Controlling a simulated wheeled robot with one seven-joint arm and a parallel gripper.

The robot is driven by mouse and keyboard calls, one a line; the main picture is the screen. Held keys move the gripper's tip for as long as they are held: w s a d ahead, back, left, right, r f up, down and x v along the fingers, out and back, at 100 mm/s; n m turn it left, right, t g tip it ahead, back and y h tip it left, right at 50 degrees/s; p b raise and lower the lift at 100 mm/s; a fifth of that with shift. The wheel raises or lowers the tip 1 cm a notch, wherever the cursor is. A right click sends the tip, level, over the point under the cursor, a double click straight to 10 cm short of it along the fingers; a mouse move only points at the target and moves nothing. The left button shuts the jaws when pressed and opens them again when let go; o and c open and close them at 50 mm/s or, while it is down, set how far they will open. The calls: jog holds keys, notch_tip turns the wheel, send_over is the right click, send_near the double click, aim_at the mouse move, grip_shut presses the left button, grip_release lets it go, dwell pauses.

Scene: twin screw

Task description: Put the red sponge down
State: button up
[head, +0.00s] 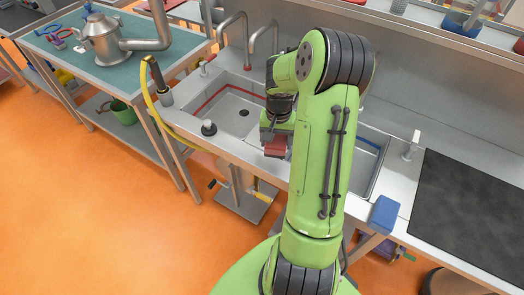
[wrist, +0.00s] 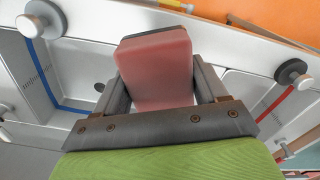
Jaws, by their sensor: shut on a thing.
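The red sponge (head: 276,146) is a dull red block in my gripper, above the divider between the two sink basins in the head view. In the wrist view the red sponge (wrist: 155,68) sits between the two dark fingers of my gripper (wrist: 158,88), which touch it on both sides. My gripper in the head view (head: 276,137) is partly hidden by my green arm. Whether the sponge touches the surface below cannot be told.
The left basin (head: 225,112) has a red stripe; the right basin (head: 371,165) has a blue one. A blue sponge (head: 384,214) lies on the counter's front right. A dark mat (head: 475,205) covers the right counter.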

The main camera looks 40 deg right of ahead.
aim_at(278, 138)
jog(key=f, duration=0.8)
jog(key=shift+s+f+b, duration=0.2)
jog(key=shift+s+b, duration=0.05)
jog(key=shift+b, duration=0.15)
jog(key=o, duration=0.9)
jog(key=shift+o, duration=0.2)
notch_tip(278, 138, up, 12)
jog(key=shift+r+p, duration=0.1)
jog(key=shift+p, duration=0.7)
jog(key=s+a+r+n+t+h, duration=0.1)
jog(key=s+a+r+n, duration=0.15)
jog(key=a+r, duration=0.45)
jog(key=s+a+r+n+t+h, duration=0.1)
jog(key=s+a+r+n, duration=0.15)
jog(key=a+r, duration=0.45)
jog(key=s+a+r+n+t+y, duration=0.2)
jog(key=s+a+n+t, duration=0.1)
jog(key=s+a, duration=0.5)
jog(key=shift+s+a+r+n+t, duration=0.3)
jog(key=shift+s+n, duration=0.5)
jog(key=shift+s, duration=0.25)
